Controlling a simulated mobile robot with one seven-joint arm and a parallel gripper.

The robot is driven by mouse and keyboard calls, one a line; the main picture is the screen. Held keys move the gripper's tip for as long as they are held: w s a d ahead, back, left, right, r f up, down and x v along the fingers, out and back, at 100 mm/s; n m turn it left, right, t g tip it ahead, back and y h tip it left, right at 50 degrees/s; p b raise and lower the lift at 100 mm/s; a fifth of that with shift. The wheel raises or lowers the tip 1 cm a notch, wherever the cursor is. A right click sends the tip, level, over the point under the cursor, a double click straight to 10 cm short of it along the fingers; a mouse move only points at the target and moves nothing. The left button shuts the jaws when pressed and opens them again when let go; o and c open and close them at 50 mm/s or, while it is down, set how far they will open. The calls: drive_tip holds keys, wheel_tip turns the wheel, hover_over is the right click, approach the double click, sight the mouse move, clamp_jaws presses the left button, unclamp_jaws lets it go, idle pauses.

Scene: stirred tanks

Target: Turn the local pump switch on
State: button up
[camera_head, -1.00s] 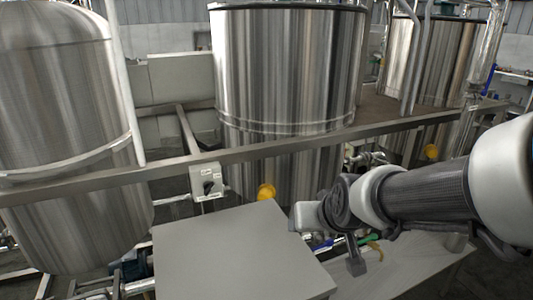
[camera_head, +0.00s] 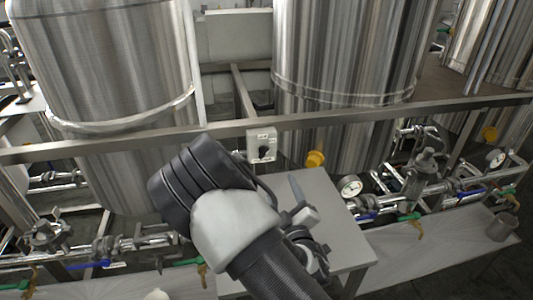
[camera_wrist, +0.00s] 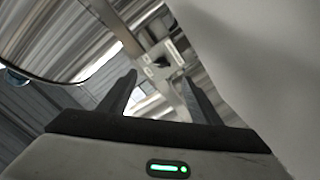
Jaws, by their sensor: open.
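The pump switch (camera_head: 262,144) is a small light grey box with a dark rotary knob, fixed to the metal rail between the left and middle tanks. The way its knob points is too small to tell. In the wrist view the switch (camera_wrist: 158,62) looks tilted and lies just beyond the fingertips, between them in the picture. My gripper (camera_wrist: 160,79) is open with nothing between its fingers, apart from the switch. In the head view my arm's dark joint and white link are left of and below the switch, and the gripper is only partly made out.
A grey metal rail (camera_head: 350,115) runs across in front of the steel tanks (camera_head: 345,50). A grey table (camera_head: 335,225) stands below the switch. Pipes, a gauge (camera_head: 350,187) and valves lie to the right, with a yellow cap (camera_head: 315,159) near the switch.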

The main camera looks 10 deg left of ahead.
sight(265, 155)
drive_tip(key=shift+s+a+n+y, duration=0.25)
drive_tip(key=shift+a+n+y, duration=0.1)
drive_tip(key=shift+n+y, duration=0.05)
drive_tip(key=shift+w+a+r, duration=0.1)
drive_tip(key=shift+a, duration=0.1)
drive_tip(key=x, duration=1.7)
drive_tip(key=shift+a+r, duration=0.1)
drive_tip(key=c, duration=1)
drive_tip(key=shift+f+m+b, duration=0.2)
drive_tip(key=shift+m+b, duration=0.7)
drive_tip(key=shift+b, duration=0.1)
drive_tip(key=shift+c, duration=0.2)
drive_tip(key=shift+r+m+b, duration=0.15)
drive_tip(key=shift+m+b, duration=0.6)
drive_tip(key=shift+m, duration=0.15)
